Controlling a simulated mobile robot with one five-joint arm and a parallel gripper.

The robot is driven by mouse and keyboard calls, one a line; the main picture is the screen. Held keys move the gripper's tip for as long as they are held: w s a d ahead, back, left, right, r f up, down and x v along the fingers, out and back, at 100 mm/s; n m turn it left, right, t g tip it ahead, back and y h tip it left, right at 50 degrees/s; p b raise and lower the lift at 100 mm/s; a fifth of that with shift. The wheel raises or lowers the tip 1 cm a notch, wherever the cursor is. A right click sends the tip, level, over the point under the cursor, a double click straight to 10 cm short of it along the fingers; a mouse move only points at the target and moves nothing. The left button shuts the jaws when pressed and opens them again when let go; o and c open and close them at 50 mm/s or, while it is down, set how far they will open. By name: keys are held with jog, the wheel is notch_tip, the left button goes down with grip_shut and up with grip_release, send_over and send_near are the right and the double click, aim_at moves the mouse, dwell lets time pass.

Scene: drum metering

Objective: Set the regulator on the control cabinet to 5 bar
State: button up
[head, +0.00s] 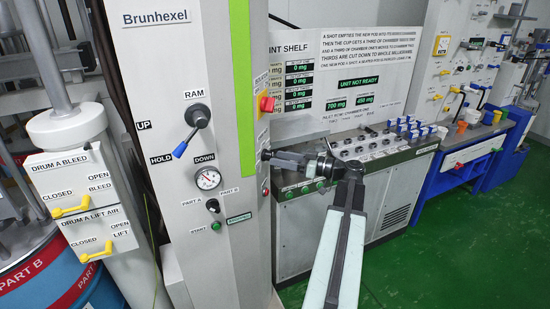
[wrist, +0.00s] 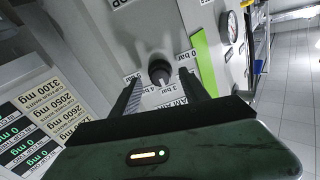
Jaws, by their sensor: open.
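The regulator is a round black knob (wrist: 160,71) on a grey cabinet face in the wrist view. Small bar labels ring it and appear upside down, including 3 bar and 4 bar. A small pale mark shows on the knob's lower edge, but its exact setting is unclear. My gripper (wrist: 160,85) is open, with one finger on each side of the knob in the picture; I cannot tell whether they touch it. In the head view my gripper (head: 268,156) reaches the right side of the grey Brunhexel cabinet (head: 222,262); the knob is not clearly visible there.
A red-and-yellow isolator (head: 265,103) sits above my gripper on the cabinet's side. The front holds a RAM lever (head: 197,117) and a pressure gauge (head: 208,178). A bench (head: 310,240) with buttons stands close behind my arm. Green floor (head: 410,270) is open at right.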

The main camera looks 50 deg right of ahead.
aim_at(268, 156)
jog(key=shift+x, duration=1.2)
grip_shut()
jog(key=shift+a+r+m, duration=0.1)
jog(key=shift+a+m, duration=0.05)
jog(key=shift+m, duration=9.75)
